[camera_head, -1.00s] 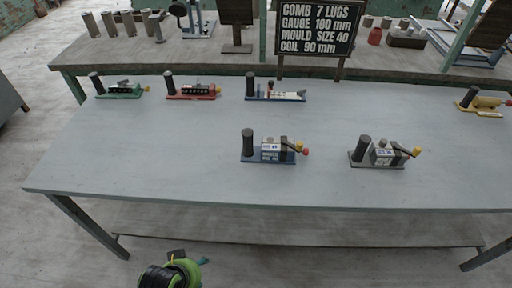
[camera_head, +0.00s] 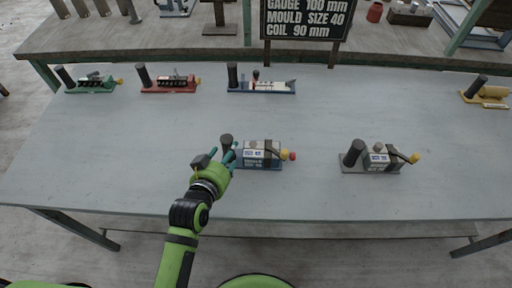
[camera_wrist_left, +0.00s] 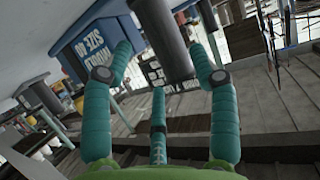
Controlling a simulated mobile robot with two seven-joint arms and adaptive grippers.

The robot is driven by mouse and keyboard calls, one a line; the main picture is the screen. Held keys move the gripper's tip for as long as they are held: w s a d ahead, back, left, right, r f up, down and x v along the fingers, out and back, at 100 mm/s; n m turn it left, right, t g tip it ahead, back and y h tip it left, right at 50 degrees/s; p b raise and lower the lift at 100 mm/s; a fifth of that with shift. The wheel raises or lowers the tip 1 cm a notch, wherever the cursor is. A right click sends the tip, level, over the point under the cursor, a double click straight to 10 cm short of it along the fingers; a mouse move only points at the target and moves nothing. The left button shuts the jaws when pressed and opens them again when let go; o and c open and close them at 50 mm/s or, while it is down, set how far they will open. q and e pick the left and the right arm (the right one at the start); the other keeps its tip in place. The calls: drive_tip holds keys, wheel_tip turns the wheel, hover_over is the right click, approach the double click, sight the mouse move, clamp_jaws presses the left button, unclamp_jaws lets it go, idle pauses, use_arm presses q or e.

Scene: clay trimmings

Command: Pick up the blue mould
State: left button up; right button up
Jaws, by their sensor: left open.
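The blue mould (camera_head: 260,164) lies on the near middle of the grey table. It has a blue base, a grey block with a white label, a yellow-and-red tip on the right and a dark upright post on the left. My left gripper (camera_head: 225,158) is open at its left end, beside the post. In the left wrist view, the post (camera_wrist_left: 163,38) stands between the spread teal fingers (camera_wrist_left: 160,68), with no clear grip on it. The blue part (camera_wrist_left: 98,48) of the mould with white lettering shows left of the post. My right gripper is not in view.
A similar grey mould (camera_head: 371,160) stands to the right. Green (camera_head: 91,85), red (camera_head: 169,83) and blue-and-white (camera_head: 261,86) tools line the far side, and a yellow one (camera_head: 486,95) is far right. A dark sign (camera_head: 305,17) stands behind. The right front of the grey table (camera_head: 440,190) is clear.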

sight(252, 150)
use_arm(q)
drive_tip(key=x, duration=0.2)
drive_tip(key=shift+w+f+p, duration=0.25)
drive_tip(key=shift+f+p, duration=0.05)
drive_tip(key=shift+f, duration=0.05)
drive_tip(key=x, duration=0.2)
drive_tip(key=shift+w+f, duration=0.2)
drive_tip(key=shift+f, duration=0.05)
drive_tip(key=shift+a, duration=0.1)
clamp_jaws()
drive_tip(key=shift+r, duration=0.15)
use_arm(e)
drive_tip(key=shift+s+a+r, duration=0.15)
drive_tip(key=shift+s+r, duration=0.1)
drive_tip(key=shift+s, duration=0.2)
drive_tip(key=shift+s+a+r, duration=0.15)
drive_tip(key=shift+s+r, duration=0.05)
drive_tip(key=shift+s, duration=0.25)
